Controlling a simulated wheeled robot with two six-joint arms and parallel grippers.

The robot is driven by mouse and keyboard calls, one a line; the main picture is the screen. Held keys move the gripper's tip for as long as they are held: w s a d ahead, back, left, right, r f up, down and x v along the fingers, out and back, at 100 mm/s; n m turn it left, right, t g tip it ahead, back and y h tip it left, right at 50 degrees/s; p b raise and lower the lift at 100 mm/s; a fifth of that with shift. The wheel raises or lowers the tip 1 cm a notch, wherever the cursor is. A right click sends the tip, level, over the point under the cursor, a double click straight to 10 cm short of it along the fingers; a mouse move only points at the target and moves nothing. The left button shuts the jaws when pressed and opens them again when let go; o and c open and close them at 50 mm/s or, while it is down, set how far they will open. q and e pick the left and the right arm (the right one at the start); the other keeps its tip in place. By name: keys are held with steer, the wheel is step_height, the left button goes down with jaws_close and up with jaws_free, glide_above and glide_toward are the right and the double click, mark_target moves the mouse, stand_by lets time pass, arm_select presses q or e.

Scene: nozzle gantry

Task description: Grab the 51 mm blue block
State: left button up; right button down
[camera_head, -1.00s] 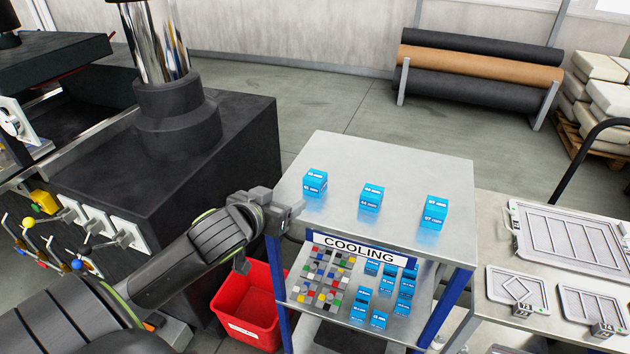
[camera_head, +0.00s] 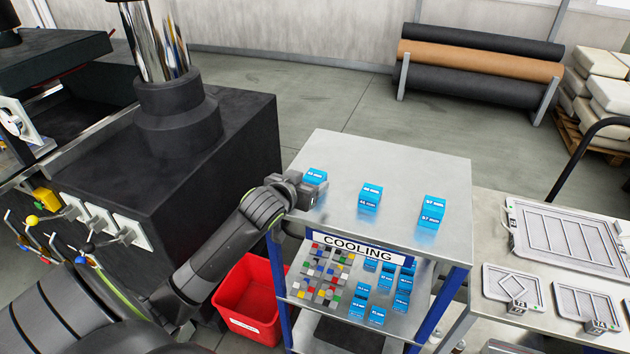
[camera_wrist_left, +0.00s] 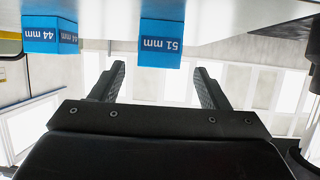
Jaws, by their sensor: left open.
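The 51 mm blue block (camera_head: 316,177) stands on the cart's metal top (camera_head: 400,165) near its left edge, and my left gripper hides part of it. My left gripper (camera_head: 304,190) is open and empty, close beside the block on its near left side. In the left wrist view, which looks upside down, the block (camera_wrist_left: 161,44) shows its "51 mm" label at the top. It lies ahead of and between the two open fingers (camera_wrist_left: 159,75), apart from them. My right gripper is not in view.
Two other blue blocks, the 44 mm one (camera_head: 369,197) and the 57 mm one (camera_head: 432,212), stand to the right on the same top. A lower shelf marked COOLING holds several small blocks. A red bin (camera_head: 247,300) stands below my left arm. A dark machine (camera_head: 220,150) is at left.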

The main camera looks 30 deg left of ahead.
mark_target(313, 178)
arm_select(q)
steer(key=shift+w+p, duration=0.3)
steer(key=shift+w, duration=0.1)
steer(key=p+x, duration=0.1)
steer(key=x, duration=0.2)
steer(key=shift+w+f+p, duration=0.15)
steer(key=shift+w+p, duration=0.15)
steer(key=shift+w, duration=0.1)
steer(key=shift+w+f, duration=0.15)
steer(key=shift+w, duration=0.15)
steer(key=shift+a, duration=0.1)
steer(key=shift+c, duration=0.4)
steer(key=c, duration=1.2)
